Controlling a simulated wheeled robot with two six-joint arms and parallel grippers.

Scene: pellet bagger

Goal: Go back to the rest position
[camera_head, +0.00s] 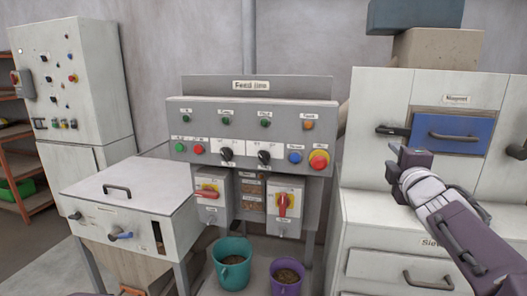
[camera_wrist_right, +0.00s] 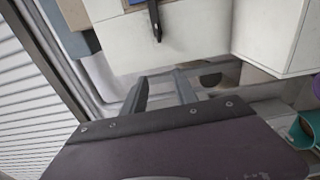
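My right arm comes in from the right edge in the head view. Its gripper (camera_head: 400,158) is in the air in front of the grey drawer cabinet, left of the blue drawer front (camera_head: 454,132). In the right wrist view the two fingers (camera_wrist_right: 161,92) stand apart with nothing between them, so it is open and empty. I cannot tell whether it touches the cabinet; no contact shows.
The control panel (camera_head: 250,147) with buttons and red switches stands in the middle. A teal bucket (camera_head: 232,277) and a purple bucket (camera_head: 287,289), both with brown contents, sit below it. A lidded white hopper (camera_head: 128,187) is at left. Cabinet handles (camera_head: 428,281) stick out near my right arm.

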